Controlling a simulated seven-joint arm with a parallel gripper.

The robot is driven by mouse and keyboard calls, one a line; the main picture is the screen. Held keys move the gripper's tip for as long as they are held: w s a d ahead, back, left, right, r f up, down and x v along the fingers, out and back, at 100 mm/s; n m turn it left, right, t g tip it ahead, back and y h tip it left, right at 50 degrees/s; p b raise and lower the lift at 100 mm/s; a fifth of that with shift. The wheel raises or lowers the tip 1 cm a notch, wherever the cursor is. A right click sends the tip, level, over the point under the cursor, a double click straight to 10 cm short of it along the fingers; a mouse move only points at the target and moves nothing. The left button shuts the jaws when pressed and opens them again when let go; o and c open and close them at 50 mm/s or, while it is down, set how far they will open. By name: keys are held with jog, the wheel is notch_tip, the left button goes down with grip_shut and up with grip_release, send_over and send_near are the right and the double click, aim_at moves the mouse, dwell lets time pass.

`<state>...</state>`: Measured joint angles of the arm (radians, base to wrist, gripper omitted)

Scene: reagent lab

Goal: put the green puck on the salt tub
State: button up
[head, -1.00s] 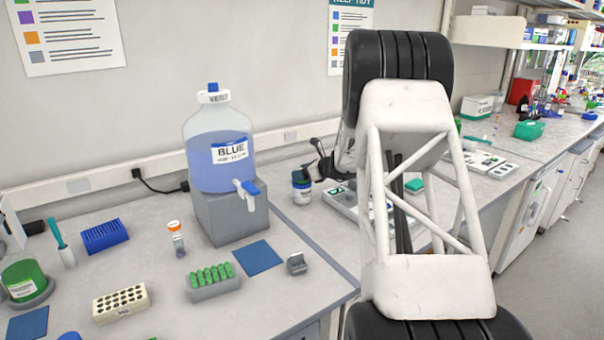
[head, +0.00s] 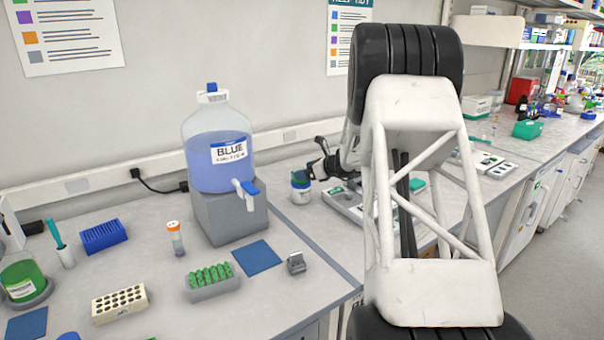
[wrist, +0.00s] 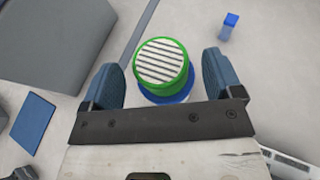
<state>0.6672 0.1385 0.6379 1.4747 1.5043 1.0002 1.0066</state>
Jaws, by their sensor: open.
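The green puck (wrist: 162,66) has a grey-and-white striped top. In the wrist view it sits on the blue top of the salt tub (wrist: 172,99), which is mostly hidden beneath it. The puck lies between the two blue-grey fingers of my open gripper (wrist: 160,80), with a gap on each side.
The blue liquid jug (head: 216,150) on its grey block stands left of the tub. A grey tray (head: 345,203) lies close to its right, partly behind my arm. A small blue-capped vial (wrist: 228,27) stands near the gripper.

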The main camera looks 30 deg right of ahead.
jog(key=v, duration=0.9)
jog(key=shift+s, duration=0.3)
jog(key=shift+d+r, duration=0.1)
dwell(0.4)
jog(key=s+a+r+n+g, duration=0.2)
jog(key=s+a+r+n, duration=0.25)
jog(key=a, duration=0.65)
jog(key=s+a+r+n+g, duration=0.2)
jog(key=s+a+r+n, duration=0.25)
jog(key=a, duration=0.65)
jog(key=s+a+r+n+g, duration=0.2)
jog(key=s+a+r+n, duration=0.25)
jog(key=a, duration=0.65)
jog(key=s+a+r+n+g+h, duration=0.1)
jog(key=s+a+r+n+h, duration=0.2)
jog(key=s+a+n, duration=0.65)
jog(key=s+a+f+n+h, duration=0.1)
jog(key=s+a+n+h, duration=0.2)
jog(key=s, duration=0.8)
jog(key=s+a+n, duration=0.3)
jog(key=s+n, duration=0.2)
jog(key=s, duration=0.5)
notch_tip(320, 180, down, 10)
jog(key=w+g, duration=0.1)
jog(key=g, duration=0.1)
jog(key=shift+w+d+r+m, duration=0.2)
jog(key=shift+w+d+m, duration=0.1)
jog(key=shift+d, duration=0.1)
